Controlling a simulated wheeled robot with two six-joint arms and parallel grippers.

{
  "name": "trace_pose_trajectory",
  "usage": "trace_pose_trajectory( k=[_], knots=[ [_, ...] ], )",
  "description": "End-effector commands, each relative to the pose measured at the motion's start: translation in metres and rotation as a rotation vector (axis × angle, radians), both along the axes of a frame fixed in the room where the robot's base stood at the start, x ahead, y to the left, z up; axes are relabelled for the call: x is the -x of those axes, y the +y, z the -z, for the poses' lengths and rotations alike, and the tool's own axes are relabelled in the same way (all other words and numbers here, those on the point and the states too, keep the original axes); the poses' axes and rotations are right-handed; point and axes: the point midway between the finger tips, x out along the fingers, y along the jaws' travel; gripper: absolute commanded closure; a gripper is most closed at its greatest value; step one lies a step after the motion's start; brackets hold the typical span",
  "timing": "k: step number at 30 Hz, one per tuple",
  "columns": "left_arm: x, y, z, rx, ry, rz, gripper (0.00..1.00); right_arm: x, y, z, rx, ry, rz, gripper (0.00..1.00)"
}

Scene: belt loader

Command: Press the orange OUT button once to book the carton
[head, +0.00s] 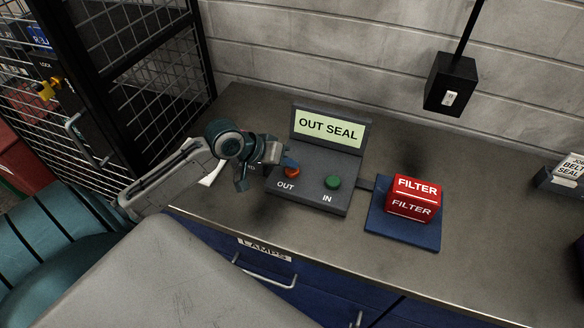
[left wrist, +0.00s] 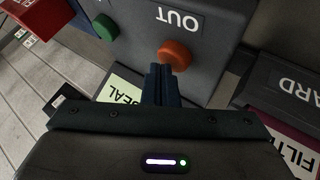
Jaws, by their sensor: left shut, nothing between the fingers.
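The grey control box has a raised display (head: 330,127) reading OUT SEAL. Its orange OUT button (head: 292,172) is at the left and a green IN button (head: 333,182) at the right. My left gripper (head: 288,163) is shut and empty, with its fingertips right at the orange button. In the left wrist view the shut fingers (left wrist: 161,72) end just beside the orange button (left wrist: 174,54); I cannot tell whether they touch it. The red FILTER carton (head: 413,197) sits on a blue pad (head: 404,235) right of the box. My right gripper is not in view.
The box stands on a grey counter (head: 480,240) with blue drawers below, one labelled LAMPS (head: 265,250). A black wire-mesh cage door (head: 150,80) is at the left. A black switch box (head: 451,84) hangs over the back. The counter in front of the pad is clear.

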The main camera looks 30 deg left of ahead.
Motion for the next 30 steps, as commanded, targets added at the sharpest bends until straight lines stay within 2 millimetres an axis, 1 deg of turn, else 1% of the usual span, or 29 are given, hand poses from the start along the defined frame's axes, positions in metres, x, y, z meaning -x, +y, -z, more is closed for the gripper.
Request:
trace_pose_trajectory(
  k=[12, 21, 26, 30],
  knots=[
    [0.0, 0.0, 0.006, 0.0, 0.002, -0.001, 1.0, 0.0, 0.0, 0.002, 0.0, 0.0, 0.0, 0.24],
    [0.0, 0.0, 0.005, 0.0, 0.002, 0.0, 1.0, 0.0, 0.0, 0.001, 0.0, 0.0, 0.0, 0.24],
    [0.0, 0.0, 0.0, 0.0, 0.002, 0.0, 1.0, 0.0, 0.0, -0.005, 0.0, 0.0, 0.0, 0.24],
    [0.0, 0.0, -0.008, 0.0, 0.002, -0.001, 1.0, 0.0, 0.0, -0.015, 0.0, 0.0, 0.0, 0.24]
  ],
)
